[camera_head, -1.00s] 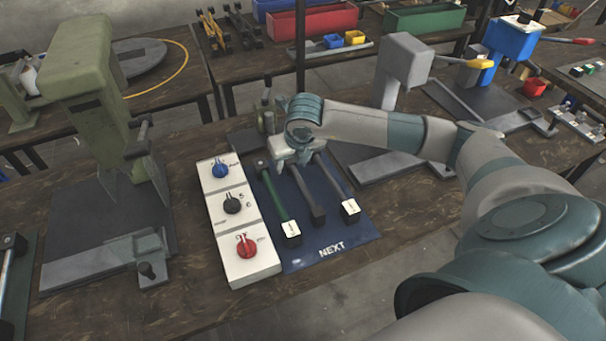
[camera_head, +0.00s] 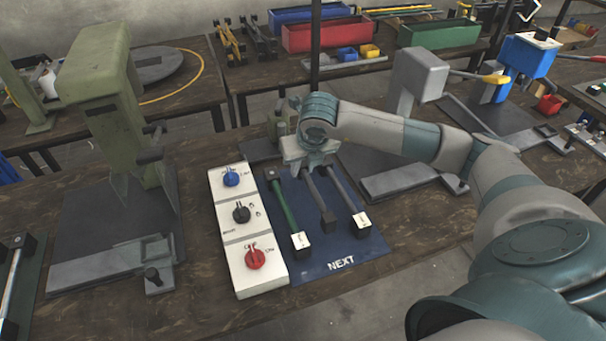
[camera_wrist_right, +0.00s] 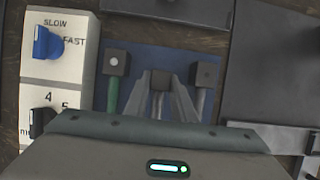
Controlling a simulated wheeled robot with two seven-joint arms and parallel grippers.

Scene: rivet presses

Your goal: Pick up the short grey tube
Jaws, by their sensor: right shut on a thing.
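The short grey tube (camera_head: 318,198) is the middle one of three on the blue mat (camera_head: 340,264), with dark end blocks. My right gripper (camera_head: 308,168) is shut on it near its far end. In the right wrist view, the two fingers (camera_wrist_right: 160,98) close on either side of the tube, just below its dark end block (camera_wrist_right: 160,78). The tube's near end seems slightly above the mat, but its clearance is hard to tell. The palm hides part of the tube. My left gripper is not in view.
A green tube (camera_head: 283,208) lies to the left and another grey tube (camera_head: 345,195) close to the right. A white control box (camera_head: 243,232) with knobs borders the mat. A green press (camera_head: 105,105) stands left, a grey press (camera_head: 415,80) behind right.

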